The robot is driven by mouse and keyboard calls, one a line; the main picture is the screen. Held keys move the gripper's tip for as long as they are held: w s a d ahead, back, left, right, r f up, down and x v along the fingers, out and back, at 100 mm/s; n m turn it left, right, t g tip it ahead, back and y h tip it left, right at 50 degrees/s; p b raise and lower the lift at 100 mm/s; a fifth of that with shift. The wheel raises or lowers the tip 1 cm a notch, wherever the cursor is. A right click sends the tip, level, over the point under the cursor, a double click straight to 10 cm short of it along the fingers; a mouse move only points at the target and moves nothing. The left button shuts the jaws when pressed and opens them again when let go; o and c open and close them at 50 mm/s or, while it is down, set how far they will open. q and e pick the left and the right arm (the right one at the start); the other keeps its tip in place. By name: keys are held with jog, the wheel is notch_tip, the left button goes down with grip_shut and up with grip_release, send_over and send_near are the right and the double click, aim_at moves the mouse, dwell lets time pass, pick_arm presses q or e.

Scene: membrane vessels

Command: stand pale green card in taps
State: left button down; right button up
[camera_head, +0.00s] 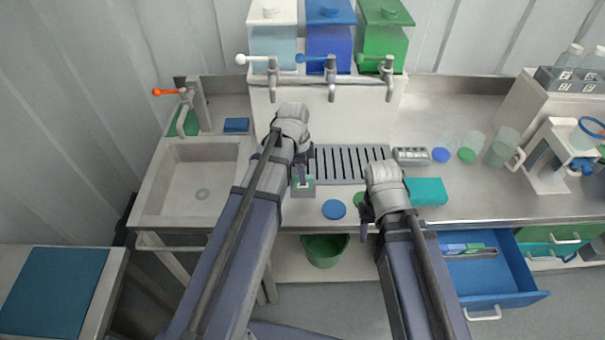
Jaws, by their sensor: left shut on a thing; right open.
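A small pale green card (303,190) is in my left gripper (302,178), at the front left of the slatted drain. The gripper is shut on it and hides part of it. I cannot tell whether the card touches the counter. Three metal taps stand in a row behind: one with a white lever (273,72), one with a blue lever (331,75) and one with a green lever (388,76). My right gripper (368,216) is open and seems empty, at the counter's front edge beside a partly hidden green disc (359,199).
White (272,40), blue (328,42) and green (384,42) tanks stand above the taps. A blue disc (334,209) lies between my grippers. A teal block (428,191) is right of my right gripper. A sink (200,165) is left. A blue drawer (500,290) stands open, front right.

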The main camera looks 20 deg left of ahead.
pick_arm(q)
jog(key=shift+f, duration=0.2)
dwell(0.5)
jog(key=c, duration=0.7)
grip_release()
jog(key=shift+o, duration=0.2)
jog(key=shift+r, duration=0.1)
jog(key=r+p, duration=0.7)
jog(key=shift+s+a+r, duration=0.15)
jog(key=shift+a+r, duration=0.15)
jog(key=shift+a, duration=0.05)
